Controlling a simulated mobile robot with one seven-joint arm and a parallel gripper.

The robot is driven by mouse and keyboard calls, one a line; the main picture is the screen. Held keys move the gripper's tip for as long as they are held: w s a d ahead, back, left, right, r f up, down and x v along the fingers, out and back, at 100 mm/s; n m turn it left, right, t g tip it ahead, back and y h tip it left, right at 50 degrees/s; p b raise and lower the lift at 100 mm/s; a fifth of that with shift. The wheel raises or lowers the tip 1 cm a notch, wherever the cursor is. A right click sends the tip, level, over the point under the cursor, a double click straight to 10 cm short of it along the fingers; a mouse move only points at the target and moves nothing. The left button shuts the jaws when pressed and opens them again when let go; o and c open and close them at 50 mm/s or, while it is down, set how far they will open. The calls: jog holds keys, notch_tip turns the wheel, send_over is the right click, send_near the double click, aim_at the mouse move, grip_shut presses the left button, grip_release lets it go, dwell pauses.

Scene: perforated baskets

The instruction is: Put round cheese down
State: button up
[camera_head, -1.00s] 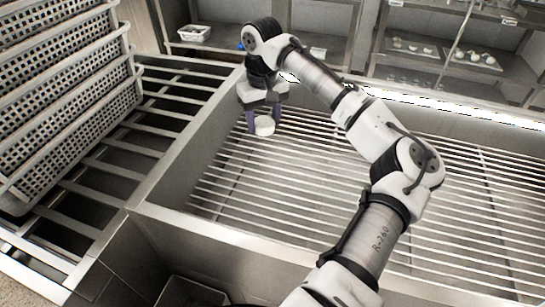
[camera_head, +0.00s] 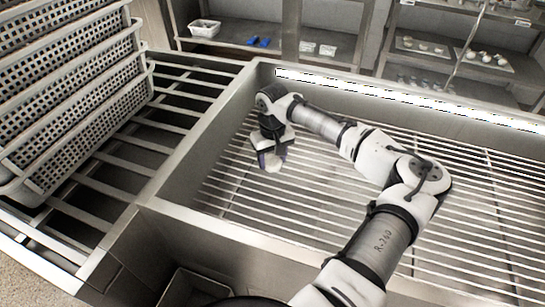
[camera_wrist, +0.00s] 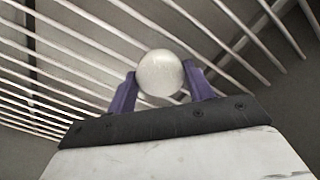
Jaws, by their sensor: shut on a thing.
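The round cheese (camera_wrist: 160,73) is a pale, whitish round piece between the two purple fingers of my gripper (camera_wrist: 160,88) in the wrist view. The fingers press on it from both sides. In the head view my gripper (camera_head: 271,160) hangs down inside the metal basin, near its left wall, above the rack of parallel bars. The cheese (camera_head: 273,163) shows there only in small part between the fingers. I cannot tell its exact height above the bars.
The barred rack (camera_head: 330,205) is bare to the right of my gripper. Stacked perforated baskets (camera_head: 75,125) stand on a slatted frame (camera_head: 125,150) at the left. The basin's metal wall (camera_head: 200,130) separates them. Shelves (camera_head: 270,45) with trays and small items are behind.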

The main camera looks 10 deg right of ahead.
aim_at(273, 160)
jog(key=o, duration=1)
jog(key=shift+f, duration=0.1)
notch_tip(273, 160, up, 12)
jog(key=b, duration=0.1)
jog(key=shift+b, duration=0.4)
